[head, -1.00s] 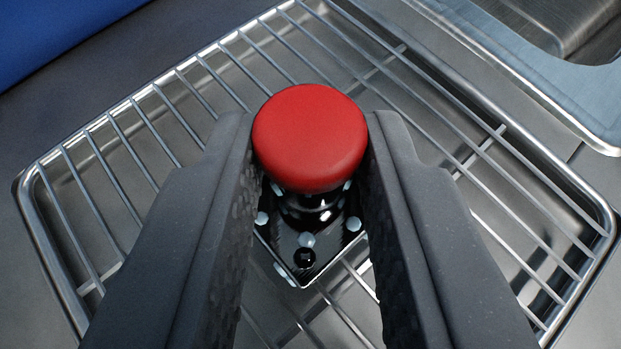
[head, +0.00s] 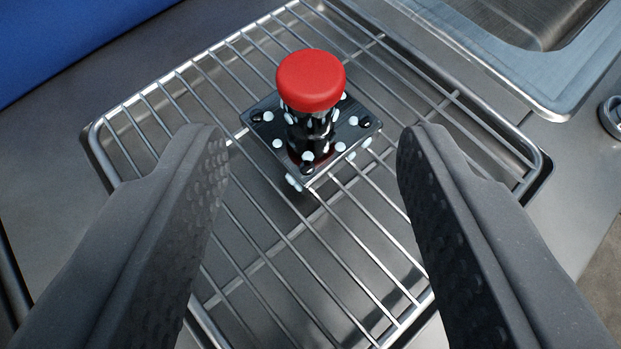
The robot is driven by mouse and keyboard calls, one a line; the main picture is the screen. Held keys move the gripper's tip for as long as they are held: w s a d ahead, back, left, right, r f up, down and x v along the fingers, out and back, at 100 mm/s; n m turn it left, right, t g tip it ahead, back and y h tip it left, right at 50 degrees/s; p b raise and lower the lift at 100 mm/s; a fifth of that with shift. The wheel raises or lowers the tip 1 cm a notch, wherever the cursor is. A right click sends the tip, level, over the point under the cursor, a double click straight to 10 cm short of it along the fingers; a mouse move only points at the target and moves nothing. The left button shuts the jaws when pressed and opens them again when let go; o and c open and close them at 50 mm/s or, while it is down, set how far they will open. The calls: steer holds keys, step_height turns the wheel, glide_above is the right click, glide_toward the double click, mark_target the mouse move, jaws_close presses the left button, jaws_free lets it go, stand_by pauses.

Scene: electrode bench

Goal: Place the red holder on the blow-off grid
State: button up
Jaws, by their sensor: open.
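The red holder (head: 311,80) has a round red cap on a dark post and a dark square base with white dots. It stands upright on the blow-off grid (head: 240,190), a metal wire rack over a shallow tray, toward its far middle. My gripper (head: 312,140) is open and empty. Its two dark textured fingers are spread wide, one on each side and nearer to me than the holder, touching neither cap nor base. The lower near part of the grid is partly hidden by the fingers.
A steel basin (head: 540,40) lies beyond the grid at the top right. A blue surface (head: 70,40) fills the top left corner. A small round metal part (head: 610,115) shows at the right edge. Bare grey bench surrounds the grid.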

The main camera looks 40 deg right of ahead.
steer(key=p+v, duration=0.1)
steer(key=v, duration=0.6)
steer(key=shift+f, duration=0.1)
steer(key=w+a+r+n+t+y, duration=0.2)
steer(key=w+a+r+t+y, duration=0.1)
steer(key=a+r, duration=0.7)
steer(key=w+a+r+n+t+y, duration=0.2)
steer(key=a+r+n, duration=0.1)
steer(key=a+r, duration=0.65)
steer(key=s+a+r+n+y, duration=0.1)
steer(key=s+a+r, duration=0.4)
steer(key=r, duration=0.4)
steer(key=s+a+r+n+y, duration=0.1)
steer(key=s+a+r, duration=0.4)
steer(key=r, duration=0.4)
steer(key=shift+a+t, duration=0.3)
steer(key=shift+a, duration=0.1)
